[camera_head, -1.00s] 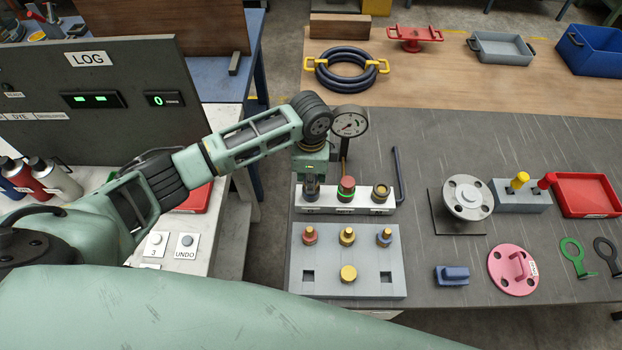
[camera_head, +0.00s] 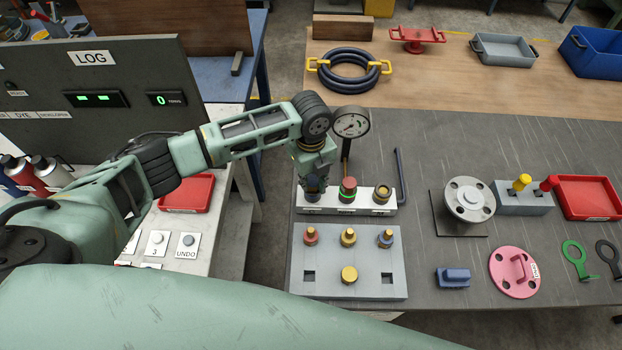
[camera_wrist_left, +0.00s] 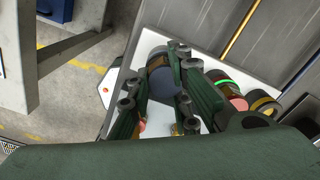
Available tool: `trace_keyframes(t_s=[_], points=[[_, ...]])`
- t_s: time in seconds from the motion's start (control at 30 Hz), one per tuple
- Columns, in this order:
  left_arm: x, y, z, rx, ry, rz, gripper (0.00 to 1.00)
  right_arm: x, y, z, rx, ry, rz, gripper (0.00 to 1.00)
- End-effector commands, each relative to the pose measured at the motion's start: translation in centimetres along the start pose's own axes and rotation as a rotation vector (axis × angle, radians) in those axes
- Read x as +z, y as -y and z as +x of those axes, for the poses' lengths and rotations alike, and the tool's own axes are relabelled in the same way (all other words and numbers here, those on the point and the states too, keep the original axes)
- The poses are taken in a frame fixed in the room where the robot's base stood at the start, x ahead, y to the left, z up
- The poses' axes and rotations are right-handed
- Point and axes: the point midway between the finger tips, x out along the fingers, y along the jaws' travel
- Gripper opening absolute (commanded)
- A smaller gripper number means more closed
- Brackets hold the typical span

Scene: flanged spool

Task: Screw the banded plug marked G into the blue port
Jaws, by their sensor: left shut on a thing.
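My left gripper (camera_head: 313,184) points down at the left end of a white block (camera_head: 346,208). In the left wrist view its fingers (camera_wrist_left: 165,95) are closed around a dark blue-grey round piece (camera_wrist_left: 163,82), which stands at the white block. A brownish and teal edge shows behind this piece. I cannot read a G on it, and the fingers hide how deep it sits. The middle position holds a red-topped piece (camera_head: 348,186) with a lit green ring. The right position has a dark piece with a brass ring (camera_head: 382,192). My right gripper is not in view.
A gauge (camera_head: 350,122) stands close behind the gripper. In front, a grey block (camera_head: 328,267) holds brass-topped fittings with red, yellow and blue collars. A pink disc (camera_head: 514,271) and blue block (camera_head: 453,277) lie to the right. A log panel (camera_head: 95,125) stands at left.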

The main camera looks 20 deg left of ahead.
Motion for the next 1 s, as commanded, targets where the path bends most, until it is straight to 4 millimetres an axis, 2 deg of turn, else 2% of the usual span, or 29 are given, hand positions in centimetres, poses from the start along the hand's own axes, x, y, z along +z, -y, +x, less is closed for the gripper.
trace_keyframes(t_s=[0.17, 0.7, 0.83, 1.0], points=[[0.4, 0.1, -0.1, -0.004, 0.007, 0.093, 0.0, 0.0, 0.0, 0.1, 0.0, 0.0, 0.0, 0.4], [0.8, 0.4, 0.1, -0.002, 0.009, 0.918, 0.0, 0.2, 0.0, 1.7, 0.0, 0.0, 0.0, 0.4], [0.8, 0.4, 0.0, -0.002, 0.008, 1.025, 0.0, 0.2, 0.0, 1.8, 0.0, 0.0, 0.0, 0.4], [0.8, 0.4, -0.1, -0.002, 0.008, 1.045, 0.0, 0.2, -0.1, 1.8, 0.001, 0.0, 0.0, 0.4]])
